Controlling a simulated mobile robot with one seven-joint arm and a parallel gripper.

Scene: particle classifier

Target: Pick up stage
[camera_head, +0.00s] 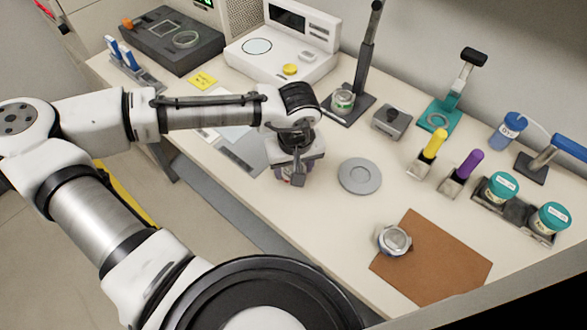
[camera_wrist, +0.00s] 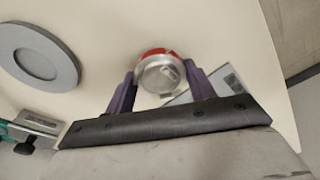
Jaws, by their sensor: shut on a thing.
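My gripper (camera_head: 290,172) is low over the front edge of the bench, near its middle. In the wrist view, its purple fingers (camera_wrist: 161,72) flank a small round can (camera_wrist: 158,76) with a silver top, a tab and a red rim, and are shut on it. The can is mostly hidden by my gripper in the head view. Whether it touches the bench is unclear. No part is plainly marked as the stage. A flat grey disc (camera_head: 359,187) with a sunken centre lies on the bench to the right of my gripper; it also shows at upper left in the wrist view (camera_wrist: 68,68).
A brown mat (camera_head: 440,265) with a round silver-topped container (camera_head: 394,240) lies at front right. A white instrument (camera_head: 285,50) is at the back. Yellow and purple-handled tools and teal-lidded jars stand at right.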

